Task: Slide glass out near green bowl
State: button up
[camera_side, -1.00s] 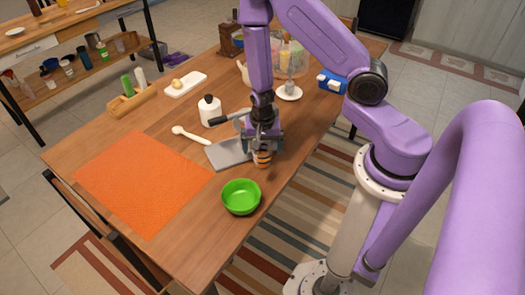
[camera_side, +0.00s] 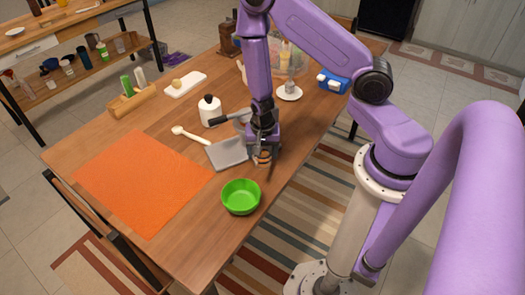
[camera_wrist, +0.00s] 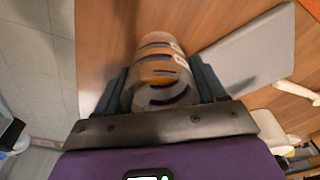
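The glass (camera_wrist: 160,75) is clear with orange and dark stripes, and in the wrist view it sits between my fingers. In the side view the glass (camera_side: 264,160) shows only partly below my gripper (camera_side: 263,152), near the table's right edge. My gripper also shows in the wrist view (camera_wrist: 162,88), with a finger against each side of the glass; it appears shut on it. The green bowl (camera_side: 241,197) stands empty in front of the glass, a short distance toward the table's near end, apart from it.
A grey board (camera_side: 228,153) lies just left of the glass. An orange mat (camera_side: 145,185) covers the left front. The table's right edge is close.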

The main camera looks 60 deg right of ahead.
jog(key=shift+s+a, duration=0.55)
jog(key=shift+a, duration=0.35)
jog(key=shift+s+a, duration=0.55)
jog(key=shift+a, duration=0.3)
jog(key=shift+s+a, duration=0.55)
jog(key=shift+a, duration=0.35)
jog(key=o, duration=1.3)
